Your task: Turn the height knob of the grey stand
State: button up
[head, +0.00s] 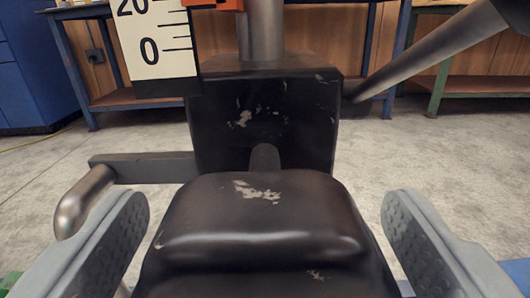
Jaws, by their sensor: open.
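My gripper (265,212) is open, with one grey textured finger at the left and the other at the right. A dark, rounded block with worn paint (258,218) fills the space between the fingers, with a visible gap to each. It may be the height knob, but I cannot tell for sure. Behind it is a dark, scuffed upright block (300,125), joined by a short neck. The stand's grey post (262,32) rises above that block. A dark side bar (150,167) ends in a rounded metal grip (82,200) beyond the left finger.
A white scale plate (155,38) marked 20 and 0 hangs at upper left, beside an orange part (215,4). A grey rod (430,50) slants down at right. Blue and green benches (450,85) and a blue cabinet (30,80) stand behind. Concrete floor (390,150) lies open between.

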jog(key=shift+w, duration=0.8)
jog(key=c, duration=1)
jog(key=shift+m, duration=0.3)
jog(key=m, duration=0.4)
jog(key=shift+d, duration=0.1)
jog(key=shift+m, duration=2.1)
jog(key=shift+f, duration=0.1)
